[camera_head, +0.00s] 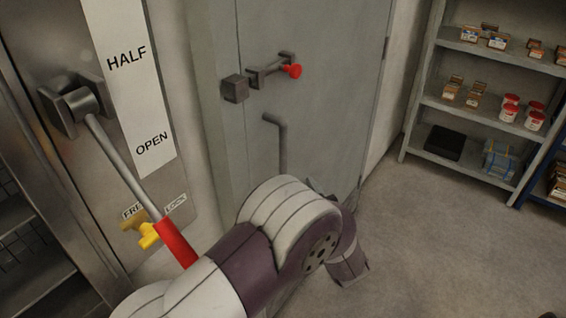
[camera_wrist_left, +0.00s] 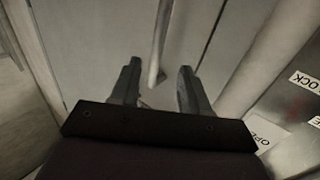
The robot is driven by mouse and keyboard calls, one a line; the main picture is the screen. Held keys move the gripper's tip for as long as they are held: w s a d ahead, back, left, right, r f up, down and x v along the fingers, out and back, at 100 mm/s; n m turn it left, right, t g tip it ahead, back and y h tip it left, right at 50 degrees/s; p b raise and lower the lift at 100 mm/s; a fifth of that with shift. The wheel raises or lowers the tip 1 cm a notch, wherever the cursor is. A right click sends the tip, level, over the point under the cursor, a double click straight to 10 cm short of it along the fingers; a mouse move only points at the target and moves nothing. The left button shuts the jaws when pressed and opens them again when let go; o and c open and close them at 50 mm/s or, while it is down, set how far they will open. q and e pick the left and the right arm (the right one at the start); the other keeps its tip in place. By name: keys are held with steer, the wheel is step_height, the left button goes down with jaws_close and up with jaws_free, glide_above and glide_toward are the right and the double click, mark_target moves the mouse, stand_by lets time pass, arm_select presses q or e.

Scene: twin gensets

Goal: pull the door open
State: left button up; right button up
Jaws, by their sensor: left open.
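The grey door (camera_head: 320,130) stands upright at the middle of the head view and looks closed. Its handle, a bent grey bar (camera_head: 282,145), shows its upper part; my left arm hides the lower part. A latch with a red knob (camera_head: 292,71) sits higher on the door. In the left wrist view my left gripper (camera_wrist_left: 158,88) is open and empty, pointing at the door (camera_wrist_left: 95,35). The handle bar (camera_wrist_left: 160,40) lines up with the gap between the fingers; I cannot tell whether its end is between them. My right gripper is out of view.
Left of the door, a panel marked HALF and OPEN (camera_head: 127,70) carries a long lever with a red grip (camera_head: 175,243) and a yellow catch (camera_head: 147,236). Shelves with boxes and tubs (camera_head: 425,125) stand at the right. The floor (camera_head: 450,250) before them is clear.

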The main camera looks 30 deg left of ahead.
mark_target(285, 161)
arm_select(q)
steer(key=x, duration=1.2)
steer(key=shift+w+a, duration=0.1)
steer(key=shift+w, duration=0.15)
jaws_close()
